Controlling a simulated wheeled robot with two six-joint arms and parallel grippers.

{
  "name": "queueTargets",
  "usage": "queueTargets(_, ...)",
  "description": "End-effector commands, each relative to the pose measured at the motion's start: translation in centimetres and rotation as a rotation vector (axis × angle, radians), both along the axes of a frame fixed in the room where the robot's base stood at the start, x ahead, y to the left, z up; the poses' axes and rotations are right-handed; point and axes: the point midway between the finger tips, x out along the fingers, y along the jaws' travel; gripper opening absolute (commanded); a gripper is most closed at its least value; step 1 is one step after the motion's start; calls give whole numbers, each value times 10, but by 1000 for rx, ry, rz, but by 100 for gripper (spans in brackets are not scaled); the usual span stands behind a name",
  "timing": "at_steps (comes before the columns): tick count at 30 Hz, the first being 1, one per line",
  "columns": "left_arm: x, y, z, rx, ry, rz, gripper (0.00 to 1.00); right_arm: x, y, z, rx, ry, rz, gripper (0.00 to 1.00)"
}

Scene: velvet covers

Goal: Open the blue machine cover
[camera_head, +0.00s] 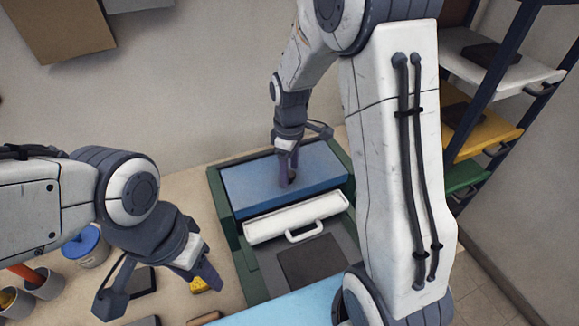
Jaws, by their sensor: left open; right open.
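The blue machine cover (250,187) lies as a flat panel across the back of a green-framed machine (222,215). A white bar with a handle (298,217) lies just in front of it. My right gripper (287,180) points down at the top of the blue cover, near its middle. It is open; whether its fingertips touch the cover cannot be told. My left gripper (207,280) is open and empty, left of the machine and above the table. My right arm hides part of the machine's right side.
A shelf rack with white, yellow and green trays (481,137) stands at the right. A jar with a blue lid (86,247) and grey cups (43,284) stand at the left. A yellow item (200,285) lies near my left gripper. A light blue surface (290,308) is in front.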

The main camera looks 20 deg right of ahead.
Motion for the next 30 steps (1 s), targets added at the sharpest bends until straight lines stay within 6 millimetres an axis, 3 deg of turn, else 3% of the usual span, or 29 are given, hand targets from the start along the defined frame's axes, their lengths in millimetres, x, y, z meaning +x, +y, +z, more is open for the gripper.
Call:
queueTargets(9, 0, 0, 1, 0, 0, 0, 50, 0, 0, -4, 0, -1, 0, 69)
queueTargets(10, 0, 0, 1, 0, 0, 0, 50, 0, 0, -4, 0, -1, 0, 65)
queueTargets(15, 0, 0, 1, 0, 0, 0, 50, 0, 0, -4, 0, -1, -1, 0)
queueTargets(30, 0, 0, 1, 0, 0, 0, 50, 0, 0, -4, 0, -1, -1, 0)
